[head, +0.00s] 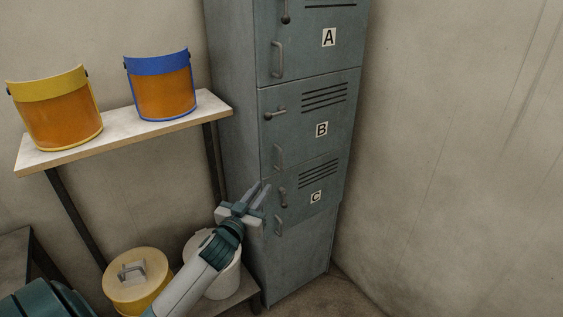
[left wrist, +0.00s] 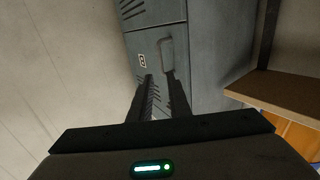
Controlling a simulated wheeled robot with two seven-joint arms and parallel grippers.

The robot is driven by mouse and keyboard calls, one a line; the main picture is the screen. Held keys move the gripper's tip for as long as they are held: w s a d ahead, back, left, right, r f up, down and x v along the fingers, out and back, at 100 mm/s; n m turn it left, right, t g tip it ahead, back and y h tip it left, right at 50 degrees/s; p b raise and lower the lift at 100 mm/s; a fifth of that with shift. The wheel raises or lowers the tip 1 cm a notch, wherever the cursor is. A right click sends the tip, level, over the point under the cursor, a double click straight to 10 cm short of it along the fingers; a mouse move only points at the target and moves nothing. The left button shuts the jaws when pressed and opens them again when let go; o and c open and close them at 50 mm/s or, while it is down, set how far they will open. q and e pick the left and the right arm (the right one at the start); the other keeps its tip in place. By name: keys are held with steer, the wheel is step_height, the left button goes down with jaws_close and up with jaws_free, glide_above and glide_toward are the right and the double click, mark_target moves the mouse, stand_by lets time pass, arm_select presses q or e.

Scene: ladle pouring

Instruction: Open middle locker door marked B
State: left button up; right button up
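The middle locker door marked B (head: 335,123) looks shut, flush with the grey-green locker front. Its small latch lever (head: 275,112) lies sideways, while the levers on doors A and C hang down. Its pull handle (head: 278,156) is at the door's lower left. My left gripper (head: 262,186) is just below that handle, by the left edge of door C (head: 316,206). Its two fingers are apart and empty in the left wrist view (left wrist: 160,80). My right gripper is not seen.
A shelf (head: 70,154) left of the locker holds a yellow-rimmed visor (head: 58,120) and a blue-rimmed visor (head: 165,95). Below are a yellow lidded pot (head: 150,292) and a white bucket (head: 222,283). Door A (head: 310,55) is above. Clear wall lies to the right.

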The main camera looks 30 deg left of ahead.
mark_target(281, 162)
arm_select(q)
steer(key=shift+w+a+p, duration=0.55)
steer(key=shift+w+p, duration=0.1)
steer(key=shift+w, duration=2.05)
steer(key=shift+w+a+p, duration=0.55)
steer(key=shift+w+p, duration=0.15)
steer(key=shift+w, duration=2)
steer(key=shift+w+a+p, duration=0.55)
steer(key=shift+w+p, duration=0.1)
steer(key=shift+w, duration=2.05)
jaws_close()
